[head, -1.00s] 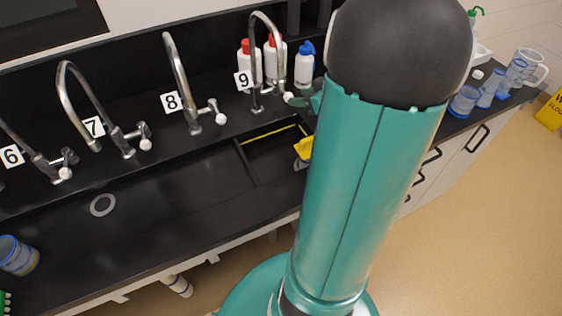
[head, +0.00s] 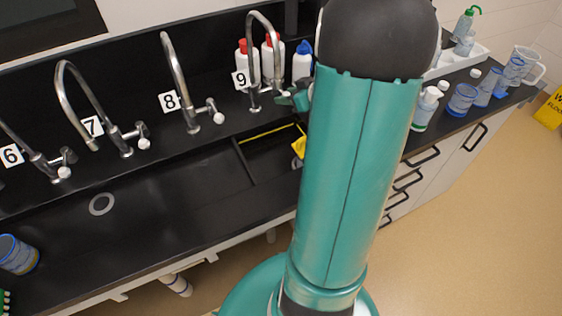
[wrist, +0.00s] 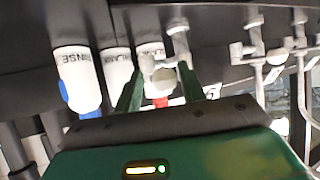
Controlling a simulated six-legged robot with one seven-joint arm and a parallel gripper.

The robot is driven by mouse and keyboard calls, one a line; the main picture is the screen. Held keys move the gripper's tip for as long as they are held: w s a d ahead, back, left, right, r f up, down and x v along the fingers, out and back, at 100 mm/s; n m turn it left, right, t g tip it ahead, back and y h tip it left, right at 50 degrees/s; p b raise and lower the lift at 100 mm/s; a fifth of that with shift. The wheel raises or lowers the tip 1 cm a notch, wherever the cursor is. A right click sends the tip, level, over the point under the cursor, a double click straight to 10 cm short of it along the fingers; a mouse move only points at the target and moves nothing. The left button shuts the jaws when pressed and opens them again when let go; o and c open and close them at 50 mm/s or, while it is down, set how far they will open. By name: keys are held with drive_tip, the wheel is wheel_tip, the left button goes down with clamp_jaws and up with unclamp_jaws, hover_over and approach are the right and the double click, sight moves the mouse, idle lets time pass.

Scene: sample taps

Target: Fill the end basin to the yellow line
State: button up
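The end basin (head: 262,158) is at the right end of the black sink, with a yellow line (head: 268,134) along its back wall. No water stream shows from the tap numbered 9 (head: 252,52), which arches above it. My gripper (head: 289,98) is at this tap's handle. In the wrist view, my gripper (wrist: 160,78) has its two green fingers apart, with the pale handle (wrist: 162,72) between their tips. I cannot tell whether they touch it. A yellow object (head: 299,146) in the basin is partly hidden by my arm.
White bottles with red caps (head: 243,62) and a blue cap (head: 303,64) stand behind tap 9. Taps 8 (head: 172,60) and 7 (head: 80,88) are to the left.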

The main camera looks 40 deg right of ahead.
drive_tip(key=shift+w+d, duration=0.15)
drive_tip(key=shift+d, duration=1.3)
drive_tip(key=shift+w+d, duration=0.15)
drive_tip(key=shift+d, duration=1.3)
idle(5.1)
